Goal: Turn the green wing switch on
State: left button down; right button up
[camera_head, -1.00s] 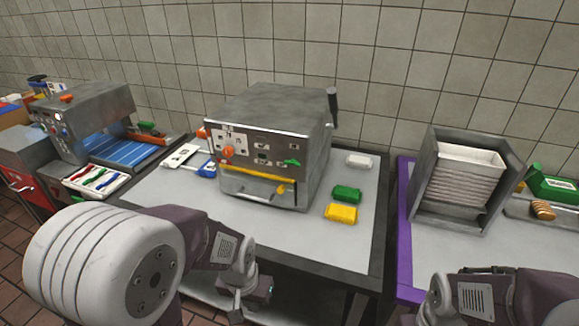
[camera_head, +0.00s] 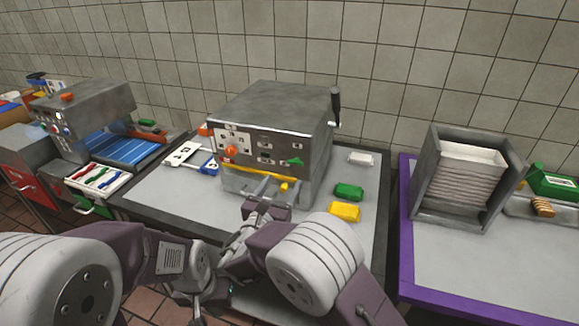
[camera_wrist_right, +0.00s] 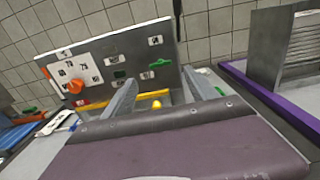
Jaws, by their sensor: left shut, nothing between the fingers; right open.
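The green wing switch (camera_head: 294,161) is on the right part of the grey machine's (camera_head: 285,105) front panel. It lies nearly level, tilted slightly, and also shows in the right wrist view (camera_wrist_right: 160,63). My right gripper (camera_head: 271,184) is open in front of the machine, below the switch and apart from it. In the right wrist view its two fingers (camera_wrist_right: 160,76) point at the panel, with the switch beyond the gap between them. My left gripper (camera_head: 215,300) is low at the front, shut and partly hidden, away from the machine.
An orange knob (camera_head: 231,152) sits on the panel's left side, above a yellow bar (camera_head: 245,173). Green (camera_head: 348,191) and yellow (camera_head: 344,212) blocks lie right of the machine. A slatted grey unit (camera_head: 465,180) stands on the purple-edged table (camera_head: 405,250).

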aim_at(294, 164)
jog(key=p+x, duration=0.2)
jog(key=x, duration=0.7)
jog(key=c, duration=1.4)
jog(key=shift+o, duration=0.2)
jog(key=shift+f+m+b, duration=0.25)
jog(key=shift+m+b, duration=0.05)
jog(key=shift+b, duration=0.45)
jog(key=shift+s+d+f+m+b, duration=0.1)
jog(key=shift+m+b, duration=4.25)
jog(key=shift+b, duration=2.45)
jog(key=shift+d+m+b, duration=0.1)
jog(key=shift+m+b, duration=4.25)
jog(key=shift+b, duration=2.4)
